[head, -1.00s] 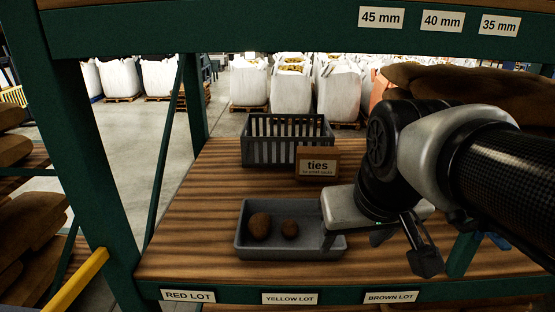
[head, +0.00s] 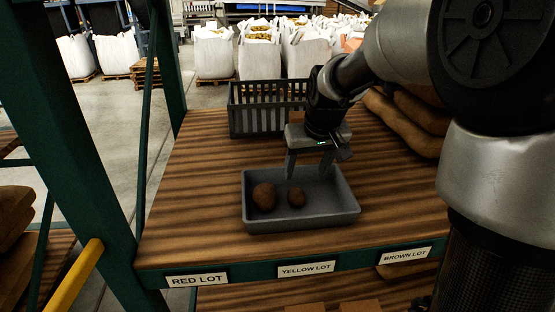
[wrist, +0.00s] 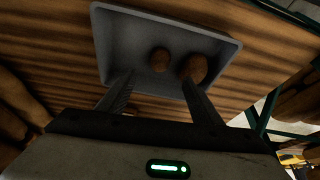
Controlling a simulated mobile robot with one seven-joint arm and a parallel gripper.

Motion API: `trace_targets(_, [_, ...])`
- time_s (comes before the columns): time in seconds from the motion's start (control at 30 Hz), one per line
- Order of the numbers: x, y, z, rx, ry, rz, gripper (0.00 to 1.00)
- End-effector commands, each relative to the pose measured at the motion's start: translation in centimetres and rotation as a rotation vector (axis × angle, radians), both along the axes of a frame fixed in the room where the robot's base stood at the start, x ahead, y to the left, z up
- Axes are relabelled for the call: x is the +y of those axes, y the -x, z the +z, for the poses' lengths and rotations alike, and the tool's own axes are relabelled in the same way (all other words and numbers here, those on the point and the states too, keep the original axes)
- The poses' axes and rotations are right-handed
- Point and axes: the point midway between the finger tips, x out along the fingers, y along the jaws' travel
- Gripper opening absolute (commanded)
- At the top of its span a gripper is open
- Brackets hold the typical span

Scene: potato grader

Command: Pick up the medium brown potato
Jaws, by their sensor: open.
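Two brown potatoes lie apart in a shallow grey tray (head: 335,208) on the wooden shelf. The larger potato (head: 264,196) is at the left of the tray, and the smaller potato (head: 296,197) is just right of it. Size names are not marked, so I cannot tell for sure which is the medium one. My gripper (head: 307,174) is open and empty, pointing down at the tray's back part, behind the smaller potato. In the wrist view the smaller potato (wrist: 159,59) shows between the fingers, and the larger potato (wrist: 195,68) shows just beyond the right fingertip.
A slatted grey crate (head: 250,110) stands behind the tray, partly hidden by my arm. Brown sacks (head: 410,120) lie at the right. The shelf's front edge carries the labels RED LOT, YELLOW LOT (head: 306,269) and BROWN LOT. The shelf left of the tray is clear.

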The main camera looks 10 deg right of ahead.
Motion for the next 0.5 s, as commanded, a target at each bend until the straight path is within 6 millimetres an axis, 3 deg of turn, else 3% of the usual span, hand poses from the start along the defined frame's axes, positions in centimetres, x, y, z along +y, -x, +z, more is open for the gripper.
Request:
trace_targets(0.03, [0.1, -0.4, -1.4, 0.005, -0.001, 0.002, 0.59])
trace_targets(0.3, [0.4, -2.6, -6.7, 0.004, 0.0, 0.002, 0.59])
trace_targets(0.5, [0.5, -3.5, -8.6, 0.001, 0.001, 0.002, 0.59])
